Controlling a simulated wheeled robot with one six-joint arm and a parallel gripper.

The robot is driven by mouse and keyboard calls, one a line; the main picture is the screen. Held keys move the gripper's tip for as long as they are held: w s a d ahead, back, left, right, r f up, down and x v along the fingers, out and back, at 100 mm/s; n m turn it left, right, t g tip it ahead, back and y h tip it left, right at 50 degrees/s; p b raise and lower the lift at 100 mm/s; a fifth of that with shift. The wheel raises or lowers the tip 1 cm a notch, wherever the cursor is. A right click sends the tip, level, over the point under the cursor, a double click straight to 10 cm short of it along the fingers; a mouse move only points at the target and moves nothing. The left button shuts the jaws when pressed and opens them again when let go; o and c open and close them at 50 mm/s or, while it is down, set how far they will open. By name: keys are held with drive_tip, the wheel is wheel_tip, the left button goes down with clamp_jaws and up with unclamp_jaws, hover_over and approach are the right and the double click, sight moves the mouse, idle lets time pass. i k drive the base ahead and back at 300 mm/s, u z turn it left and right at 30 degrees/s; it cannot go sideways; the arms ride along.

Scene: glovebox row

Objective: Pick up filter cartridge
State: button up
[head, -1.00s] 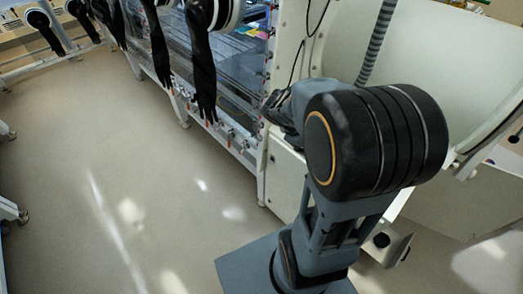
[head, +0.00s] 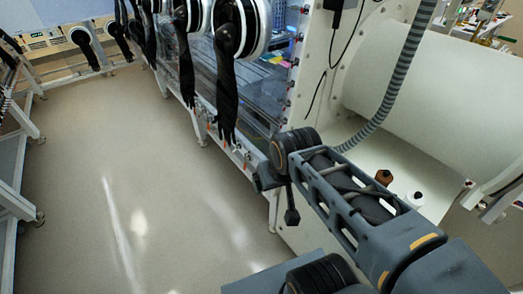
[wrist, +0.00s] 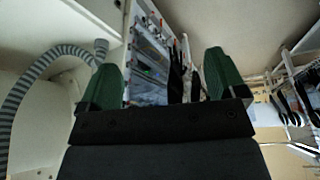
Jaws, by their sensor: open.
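I cannot make out a filter cartridge in either view. My gripper (wrist: 163,82) shows in the wrist view with its two green fingers wide apart and nothing between them. In the head view my arm reaches from the lower right toward the glovebox front, and the gripper itself is hard to make out there. A brown-bodied bottle (head: 384,178) and a white bottle (head: 414,199) stand on the white surface just behind my arm, partly hidden by it.
The glovebox row with hanging black gloves (head: 226,85) runs along the upper middle. A large white cylinder (head: 440,85) and a grey ribbed hose (head: 398,85) are at the right. The hose (wrist: 35,80) also shows in the wrist view. Open floor (head: 95,190) lies at the left.

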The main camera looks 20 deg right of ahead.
sight(414, 198)
drive_tip(key=z, duration=0.05)
drive_tip(key=k, duration=0.4)
drive_tip(key=z, duration=1.5)
drive_tip(key=i, duration=0.25)
drive_tip(key=z, duration=0.3)
drive_tip(key=k, duration=0.45)
drive_tip(key=z, duration=0.65)
drive_tip(key=i, duration=0.35)
drive_tip(key=u, duration=2.5)
